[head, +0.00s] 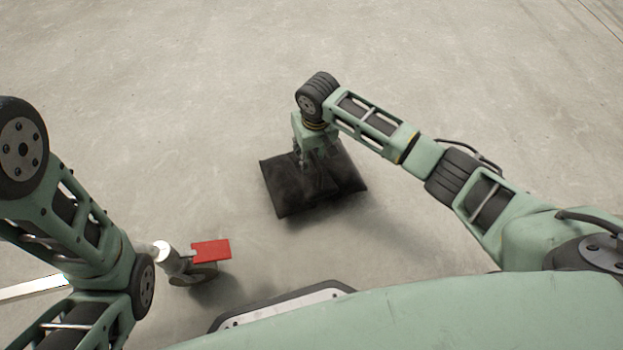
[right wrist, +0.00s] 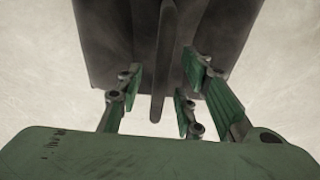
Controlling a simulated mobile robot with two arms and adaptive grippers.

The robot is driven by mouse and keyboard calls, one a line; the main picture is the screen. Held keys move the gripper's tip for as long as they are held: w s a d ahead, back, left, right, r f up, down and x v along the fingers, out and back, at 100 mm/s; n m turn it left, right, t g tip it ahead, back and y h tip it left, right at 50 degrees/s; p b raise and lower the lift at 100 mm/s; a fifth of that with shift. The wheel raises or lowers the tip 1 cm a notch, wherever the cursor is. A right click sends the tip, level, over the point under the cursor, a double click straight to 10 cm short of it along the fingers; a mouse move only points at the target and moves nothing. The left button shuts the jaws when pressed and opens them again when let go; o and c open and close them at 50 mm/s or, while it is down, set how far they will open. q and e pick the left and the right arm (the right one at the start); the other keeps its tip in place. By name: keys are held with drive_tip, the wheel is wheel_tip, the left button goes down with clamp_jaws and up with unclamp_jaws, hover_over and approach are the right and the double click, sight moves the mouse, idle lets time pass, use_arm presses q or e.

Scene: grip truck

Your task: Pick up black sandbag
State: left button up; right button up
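The black sandbag (head: 287,189) is in the middle of the head view, dark and roughly rectangular, apparently on the floor. My right gripper (head: 309,165) points down over its middle and hides part of it. In the right wrist view, the sandbag (right wrist: 100,45) fills the upper middle. A narrow dark strap or ridge of it hangs between the green finger pads of my right gripper (right wrist: 165,100). The pads stand apart, with gaps visible beside the strap. My left arm is at the left edge of the head view; its gripper is not seen.
A grey wheeled part with a red plate (head: 211,251) is on the floor at lower left, close to my left arm. A white bar (head: 32,288) runs in at the left edge. The concrete floor (head: 180,80) around and beyond the sandbag is clear.

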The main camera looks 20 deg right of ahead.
drive_tip(key=shift+f, duration=0.1)
drive_tip(key=shift+c, duration=0.4)
clamp_jaws()
idle(0.3)
drive_tip(key=shift+w+r, duration=0.25)
drive_tip(key=shift+r, duration=0.05)
